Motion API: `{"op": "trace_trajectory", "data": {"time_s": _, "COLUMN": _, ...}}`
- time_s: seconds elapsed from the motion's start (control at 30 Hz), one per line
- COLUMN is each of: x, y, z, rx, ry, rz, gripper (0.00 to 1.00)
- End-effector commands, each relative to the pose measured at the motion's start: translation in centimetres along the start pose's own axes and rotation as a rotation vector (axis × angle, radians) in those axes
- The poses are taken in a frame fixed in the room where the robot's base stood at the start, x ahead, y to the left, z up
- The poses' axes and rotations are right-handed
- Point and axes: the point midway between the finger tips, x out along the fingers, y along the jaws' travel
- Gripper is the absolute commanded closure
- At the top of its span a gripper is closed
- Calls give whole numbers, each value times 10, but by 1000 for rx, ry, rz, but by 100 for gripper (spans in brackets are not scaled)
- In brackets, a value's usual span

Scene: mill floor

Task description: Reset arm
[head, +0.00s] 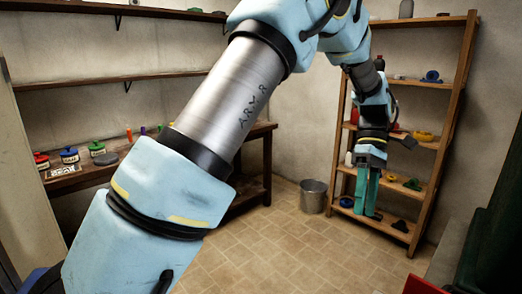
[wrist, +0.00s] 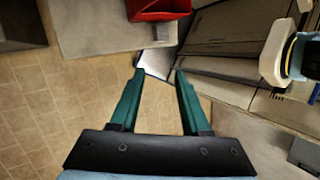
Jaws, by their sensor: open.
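My gripper (head: 367,192) hangs at the end of my arm in the head view, fingers pointing down, in front of the wooden shelf rack (head: 461,105). In the wrist view my gripper (wrist: 157,75) shows two green fingers standing apart with nothing between them. Tiled floor and a pale surface show beyond the fingertips. My arm crosses the middle of the head view and hides part of the back wall and bench.
A workbench (head: 75,180) at left bears several lidded jars. A metal bucket (head: 313,196) stands on the floor beside the rack. A red container (wrist: 158,8) shows at the top of the wrist view. The tiled floor (head: 275,255) in front is clear.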

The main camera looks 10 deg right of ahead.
Motion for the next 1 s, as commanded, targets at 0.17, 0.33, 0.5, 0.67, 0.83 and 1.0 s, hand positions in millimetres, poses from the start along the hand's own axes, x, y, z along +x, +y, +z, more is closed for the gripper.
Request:
{"op": "trace_trajectory", "data": {"time_s": 0.17, "x": 6, "y": -65, "z": -111, "rx": 122, "ry": 49, "rz": 206, "gripper": 53}}
{"op": "trace_trajectory", "data": {"time_s": 0.33, "x": 33, "y": -144, "z": -187, "rx": 252, "ry": 186, "rz": 347, "gripper": 53}}
{"op": "trace_trajectory", "data": {"time_s": 0.5, "x": 72, "y": -223, "z": -229, "rx": 372, "ry": 363, "rz": 411, "gripper": 53}}
{"op": "trace_trajectory", "data": {"time_s": 0.67, "x": 102, "y": -271, "z": -239, "rx": 453, "ry": 490, "rz": 410, "gripper": 53}}
{"op": "trace_trajectory", "data": {"time_s": 0.83, "x": 114, "y": -289, "z": -240, "rx": 491, "ry": 549, "rz": 399, "gripper": 53}}
{"op": "trace_trajectory", "data": {"time_s": 1.0, "x": 115, "y": -290, "z": -240, "rx": 498, "ry": 553, "rz": 397, "gripper": 53}}
